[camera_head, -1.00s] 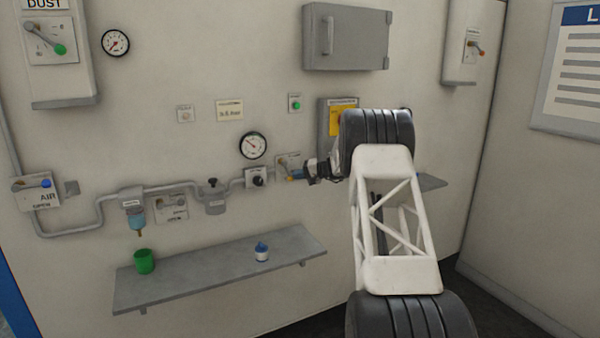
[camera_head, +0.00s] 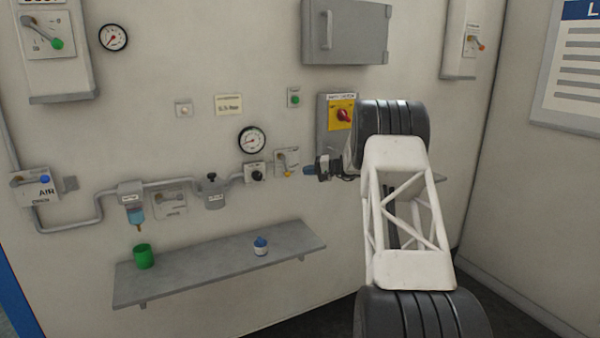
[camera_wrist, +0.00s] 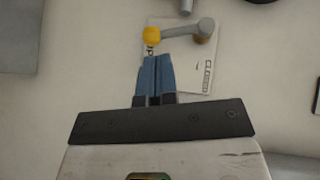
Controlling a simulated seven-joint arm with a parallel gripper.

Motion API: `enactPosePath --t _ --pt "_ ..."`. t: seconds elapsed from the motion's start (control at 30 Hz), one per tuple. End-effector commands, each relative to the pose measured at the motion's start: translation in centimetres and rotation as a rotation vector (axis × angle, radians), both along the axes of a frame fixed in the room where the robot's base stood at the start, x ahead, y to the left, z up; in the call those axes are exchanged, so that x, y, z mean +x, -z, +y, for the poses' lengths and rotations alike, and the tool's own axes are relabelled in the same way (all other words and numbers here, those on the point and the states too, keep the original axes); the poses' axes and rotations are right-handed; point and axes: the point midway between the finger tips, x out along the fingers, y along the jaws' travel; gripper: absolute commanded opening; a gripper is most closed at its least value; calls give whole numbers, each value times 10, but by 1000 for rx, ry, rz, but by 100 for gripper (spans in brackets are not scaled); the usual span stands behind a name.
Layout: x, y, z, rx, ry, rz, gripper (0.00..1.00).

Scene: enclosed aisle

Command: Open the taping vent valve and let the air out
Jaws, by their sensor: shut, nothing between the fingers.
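A small white valve plate (camera_head: 291,159) with a grey lever is on the wall at the right end of the pipe run. In the wrist view, the lever (camera_wrist: 182,31) runs from its pivot at right to a yellow knob (camera_wrist: 152,34) at left. The plate (camera_wrist: 182,62) bears the word CLOSED; other lettering is partly hidden by my fingers. I cannot read which valve it is. My gripper (camera_head: 308,170) is just right of the plate in the head view. Its blue fingers (camera_wrist: 157,62) are together, empty, just below the knob in the wrist view.
A gauge (camera_head: 251,140) and a black-knobbed plate (camera_head: 255,173) are left of the valve. A yellow-backed red switch (camera_head: 343,115) is close above my wrist. The shelf (camera_head: 200,262) below holds a green cup (camera_head: 143,256) and a blue-capped bottle (camera_head: 261,246).

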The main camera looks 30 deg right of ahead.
Motion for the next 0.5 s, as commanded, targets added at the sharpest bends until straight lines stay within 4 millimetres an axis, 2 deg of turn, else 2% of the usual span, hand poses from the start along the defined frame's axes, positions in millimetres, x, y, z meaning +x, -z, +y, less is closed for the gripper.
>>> enactPosePath --t 0.2,0.5 --pt "-25 -9 -30 -1 2 -1 0" --pt "-47 -15 -56 -1 0 -1 0"
